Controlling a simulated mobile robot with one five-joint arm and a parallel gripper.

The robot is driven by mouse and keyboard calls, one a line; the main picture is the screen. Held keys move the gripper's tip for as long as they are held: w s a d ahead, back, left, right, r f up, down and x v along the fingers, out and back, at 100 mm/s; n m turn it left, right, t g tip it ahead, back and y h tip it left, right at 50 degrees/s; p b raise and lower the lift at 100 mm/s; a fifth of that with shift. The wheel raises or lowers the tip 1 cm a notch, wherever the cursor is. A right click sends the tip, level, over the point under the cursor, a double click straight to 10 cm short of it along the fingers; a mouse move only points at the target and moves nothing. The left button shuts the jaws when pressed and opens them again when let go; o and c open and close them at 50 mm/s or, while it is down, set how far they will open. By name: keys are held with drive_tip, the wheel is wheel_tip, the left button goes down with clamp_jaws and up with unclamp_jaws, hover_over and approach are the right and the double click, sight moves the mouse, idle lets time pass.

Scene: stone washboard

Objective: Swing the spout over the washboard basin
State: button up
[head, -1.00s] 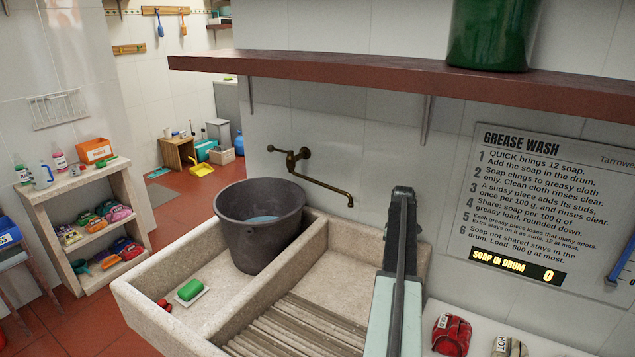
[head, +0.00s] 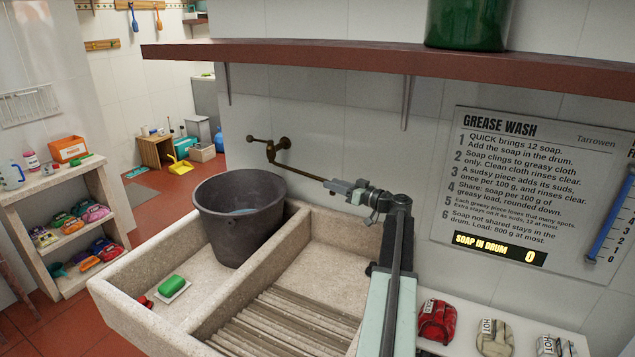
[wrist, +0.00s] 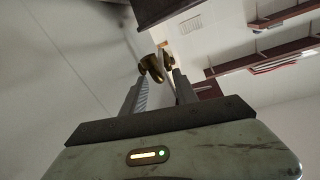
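The brass spout (head: 304,174) runs from its tap on the back wall down to the right, close along the wall. The stone basin (head: 330,232) has a ribbed washboard (head: 285,322) in its right compartment.
A dark bucket (head: 240,225) with water stands in the left compartment, near the divider. Green soap (head: 172,284) lies on a dish there. A red-brown shelf (head: 330,62) overhangs the wall above. Folded cloths (head: 437,321) lie right of the basin.

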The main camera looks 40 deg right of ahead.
sight(318, 178)
drive_tip(key=w, duration=0.5)
drive_tip(key=w+a, duration=0.1)
drive_tip(key=w, duration=0.1)
drive_tip(key=shift+w, duration=0.25)
clamp_jaws()
idle(1.0)
